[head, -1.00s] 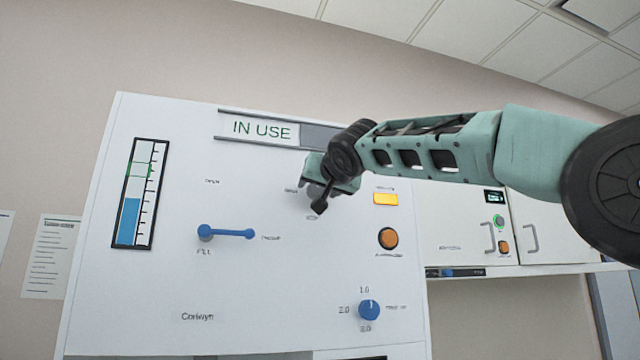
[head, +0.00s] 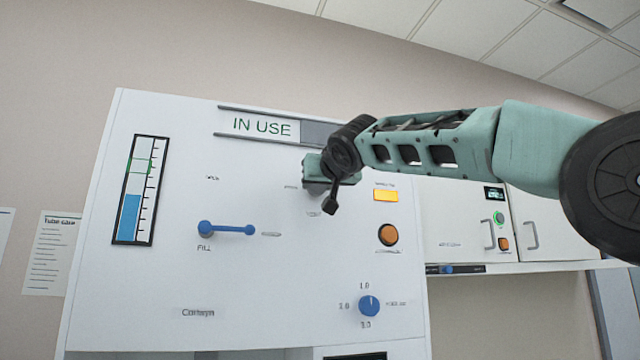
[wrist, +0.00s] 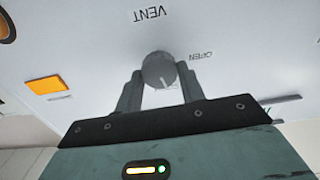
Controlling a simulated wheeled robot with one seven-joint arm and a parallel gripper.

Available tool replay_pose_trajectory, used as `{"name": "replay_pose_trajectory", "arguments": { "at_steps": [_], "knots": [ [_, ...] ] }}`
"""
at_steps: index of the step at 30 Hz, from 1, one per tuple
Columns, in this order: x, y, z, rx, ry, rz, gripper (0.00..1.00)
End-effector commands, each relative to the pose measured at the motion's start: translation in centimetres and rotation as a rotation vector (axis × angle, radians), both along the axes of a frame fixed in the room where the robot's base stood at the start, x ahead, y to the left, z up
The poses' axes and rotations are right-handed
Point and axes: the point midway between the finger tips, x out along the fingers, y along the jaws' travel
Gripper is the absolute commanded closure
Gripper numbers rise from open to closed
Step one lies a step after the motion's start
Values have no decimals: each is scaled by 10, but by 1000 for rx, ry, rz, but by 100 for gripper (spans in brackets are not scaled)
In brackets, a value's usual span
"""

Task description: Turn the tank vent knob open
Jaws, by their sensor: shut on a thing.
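The vent knob (wrist: 158,70) is a round grey knob on the white panel, below the printed word VENT in the wrist view. A light pointer line on its face points toward the lower side of that view, and the OPEN label (wrist: 201,56) is to its right. My gripper (wrist: 160,84) is shut on the knob, one dark finger on each side. In the head view my gripper (head: 322,172) is at the panel's upper right, and it and the wrist hide the knob there.
On the panel are a blue lever (head: 228,230), a blue dial (head: 369,306), an orange button (head: 388,235), a lit amber lamp (head: 385,195) and a level gauge (head: 139,192). An IN USE sign (head: 262,126) is just above my gripper. White cabinets (head: 455,225) stand at right.

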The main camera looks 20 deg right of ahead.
Motion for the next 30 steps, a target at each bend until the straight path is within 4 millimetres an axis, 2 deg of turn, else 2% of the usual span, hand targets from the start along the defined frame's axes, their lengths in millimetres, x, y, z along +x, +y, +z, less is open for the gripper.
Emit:
{"name": "replay_pose_trajectory", "arguments": {
  "at_steps": [30],
  "knots": [
    [-1,3,1,-959,-4,1,84]
  ]
}}
